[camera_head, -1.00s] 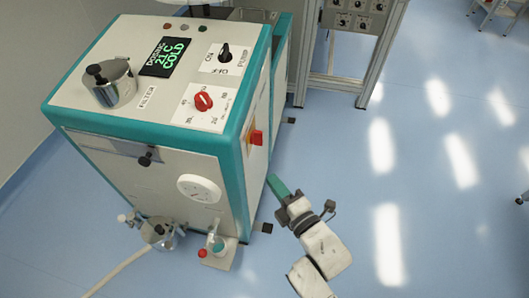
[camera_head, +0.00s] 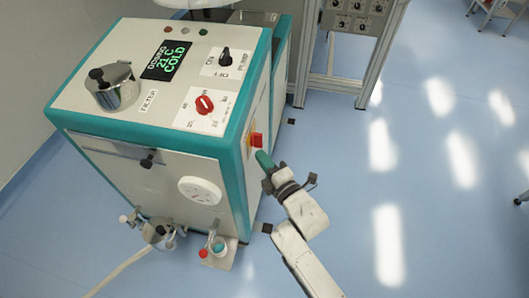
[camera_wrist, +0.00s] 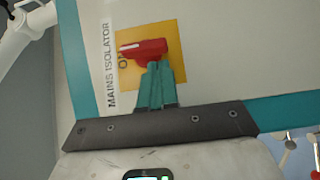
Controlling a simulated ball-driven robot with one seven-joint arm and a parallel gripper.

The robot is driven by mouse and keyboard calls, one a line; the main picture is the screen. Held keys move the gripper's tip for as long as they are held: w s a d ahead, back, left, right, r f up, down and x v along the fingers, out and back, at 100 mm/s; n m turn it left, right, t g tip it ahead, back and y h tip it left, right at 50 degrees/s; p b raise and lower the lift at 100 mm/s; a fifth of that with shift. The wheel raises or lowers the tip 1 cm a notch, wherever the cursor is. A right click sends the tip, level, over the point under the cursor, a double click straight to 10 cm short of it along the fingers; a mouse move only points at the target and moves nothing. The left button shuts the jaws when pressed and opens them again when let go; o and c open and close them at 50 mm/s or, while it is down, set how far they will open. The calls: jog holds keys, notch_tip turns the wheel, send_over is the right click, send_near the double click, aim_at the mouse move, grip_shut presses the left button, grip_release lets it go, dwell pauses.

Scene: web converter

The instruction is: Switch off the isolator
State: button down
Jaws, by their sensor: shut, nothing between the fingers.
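The mains isolator is a red handle (camera_wrist: 142,49) on a yellow plate (camera_wrist: 178,38), with a white "MAINS ISOLATOR" label (camera_wrist: 109,62) beside it. Part of the word by the handle is hidden, and only "O" shows clearly. In the head view the red handle (camera_head: 256,140) is on the machine's right side panel. My gripper (camera_wrist: 158,66) has teal fingers shut together with nothing between them. Its tips are at the handle's lower edge in the wrist view; I cannot tell if they touch. In the head view my gripper (camera_head: 262,157) is just below the handle.
The teal-edged white machine (camera_head: 75,120) carries a red dial (camera_head: 204,104), a black pump switch (camera_head: 226,57), a display (camera_head: 166,60) and a metal filter pot (camera_head: 116,92) on top. A metal-framed panel stand (camera_head: 364,80) is behind. Blue floor at right is open.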

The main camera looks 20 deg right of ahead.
jog(key=shift+w+d+p, duration=0.4)
jog(key=shift+w, duration=0.2)
jog(key=shift+f+b, duration=0.25)
jog(key=shift+b, duration=0.5)
